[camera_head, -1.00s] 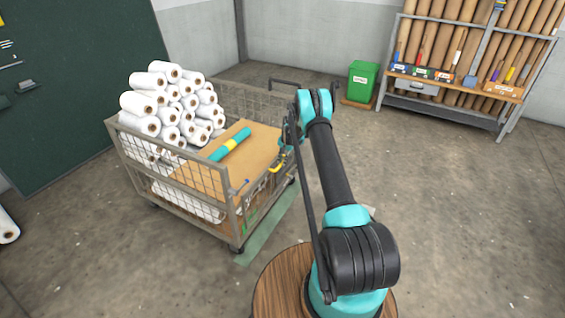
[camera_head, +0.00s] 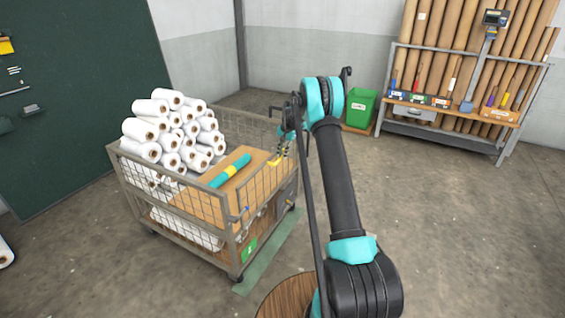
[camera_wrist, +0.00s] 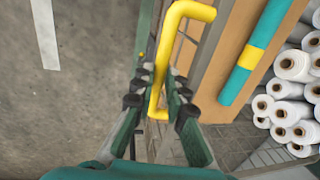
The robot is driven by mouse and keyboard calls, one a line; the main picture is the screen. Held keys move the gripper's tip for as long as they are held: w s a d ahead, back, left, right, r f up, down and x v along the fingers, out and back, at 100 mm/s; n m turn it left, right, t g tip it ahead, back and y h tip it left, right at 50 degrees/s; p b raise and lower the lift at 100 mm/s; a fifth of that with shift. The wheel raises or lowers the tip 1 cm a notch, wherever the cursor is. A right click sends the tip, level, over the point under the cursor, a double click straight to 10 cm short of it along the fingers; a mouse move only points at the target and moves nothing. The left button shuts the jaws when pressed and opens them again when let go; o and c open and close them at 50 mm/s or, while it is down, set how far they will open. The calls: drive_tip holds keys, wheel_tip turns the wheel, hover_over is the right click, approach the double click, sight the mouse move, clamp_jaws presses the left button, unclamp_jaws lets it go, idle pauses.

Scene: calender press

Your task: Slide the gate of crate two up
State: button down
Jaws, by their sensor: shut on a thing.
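Crate two is a grey wire-mesh cart (camera_head: 187,225) left of my arm, with a green label (camera_head: 249,249) marked 2 low on its near right corner. Its mesh gate (camera_head: 263,192) is on the right side and stands raised, its top above the brown board inside. My gripper (camera_head: 281,150) is at the gate's top. In the wrist view my gripper (camera_wrist: 159,98) is shut on the yellow gate handle (camera_wrist: 172,40), with a finger on either side of it. The fingers hide part of the handle.
White rolls (camera_head: 172,130) are stacked in the crate's left part. A teal roll with a yellow band (camera_head: 231,170) lies on the brown board. A green bin (camera_head: 360,107) and a rack of brown tubes (camera_head: 450,120) stand behind. The floor to the right is clear.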

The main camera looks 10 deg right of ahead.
drive_tip(key=shift+r, duration=0.4)
drive_tip(key=c, duration=1.5)
unclamp_jaws()
drive_tip(key=shift+f, duration=0.1)
drive_tip(key=shift+c, duration=0.2)
wheel_tip(320, 180, up, 12)
drive_tip(key=s+d, duration=0.1)
drive_tip(key=d, duration=0.1)
drive_tip(key=shift+s, duration=0.15)
